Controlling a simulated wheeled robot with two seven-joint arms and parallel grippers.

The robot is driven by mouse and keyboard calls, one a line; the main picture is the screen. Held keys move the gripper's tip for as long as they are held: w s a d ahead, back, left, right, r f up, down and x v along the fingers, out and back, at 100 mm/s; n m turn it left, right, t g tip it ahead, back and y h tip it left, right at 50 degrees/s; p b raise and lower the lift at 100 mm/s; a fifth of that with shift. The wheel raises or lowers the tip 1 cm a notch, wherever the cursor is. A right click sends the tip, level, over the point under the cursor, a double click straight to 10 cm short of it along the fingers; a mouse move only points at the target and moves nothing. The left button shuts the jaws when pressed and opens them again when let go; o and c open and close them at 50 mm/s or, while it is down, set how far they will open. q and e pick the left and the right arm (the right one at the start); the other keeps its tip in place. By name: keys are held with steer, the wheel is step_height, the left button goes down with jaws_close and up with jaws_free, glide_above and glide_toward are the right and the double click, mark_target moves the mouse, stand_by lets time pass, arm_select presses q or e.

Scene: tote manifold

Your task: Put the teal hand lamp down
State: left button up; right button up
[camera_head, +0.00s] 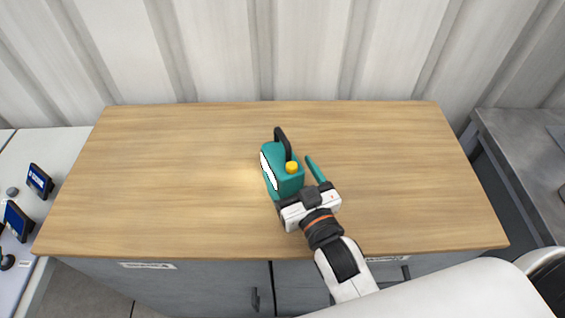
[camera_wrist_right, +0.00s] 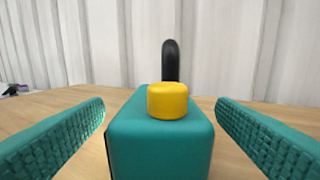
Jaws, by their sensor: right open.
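The teal hand lamp (camera_head: 284,182) stands upright on the wooden worktop, near its middle. It has a black handle on top, a yellow knob at its near end and a white face toward the left. My right gripper (camera_head: 296,180) is open, with its teal fingers on either side of the lamp's near end. In the right wrist view the lamp (camera_wrist_right: 160,140) sits between the two fingers, with a visible gap on each side. The lamp's underside is hidden from both views. My left gripper does not show.
The wooden worktop (camera_head: 180,160) is clear around the lamp. It sits on a grey cabinet (camera_head: 200,285) against a corrugated wall (camera_head: 210,50). A white table (camera_head: 60,150) with small dark-screened devices (camera_head: 40,181) stands at the left. A grey metal table (camera_head: 520,150) stands at the right.

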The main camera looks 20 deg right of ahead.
mark_target(284, 159)
steer(key=w, duration=0.4)
steer(key=shift+a+p, duration=0.2)
steer(key=shift+p, duration=0.15)
steer(key=shift+w, duration=0.15)
steer(key=shift+c, duration=0.8)
steer(key=c, duration=1.2)
step_height(284, 159, up, 10)
steer(key=shift+p, duration=0.4)
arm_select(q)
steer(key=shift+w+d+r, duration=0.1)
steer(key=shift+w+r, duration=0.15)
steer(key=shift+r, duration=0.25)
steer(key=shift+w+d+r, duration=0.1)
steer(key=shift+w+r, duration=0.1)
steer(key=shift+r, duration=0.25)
arm_select(e)
steer(key=shift+m+h, duration=0.6)
steer(key=shift+h, duration=0.3)
steer(key=s+d+f, duration=0.2)
steer(key=s, duration=0.1)
steer(key=s+d+f, duration=0.2)
steer(key=s+f, duration=0.1)
steer(key=s+d+f, duration=0.1)
steer(key=s+f, duration=0.1)
steer(key=s, duration=0.1)
steer(key=shift+s+d+f, duration=0.1)
steer(key=shift+d+f, duration=0.05)
steer(key=shift+d, duration=0.25)
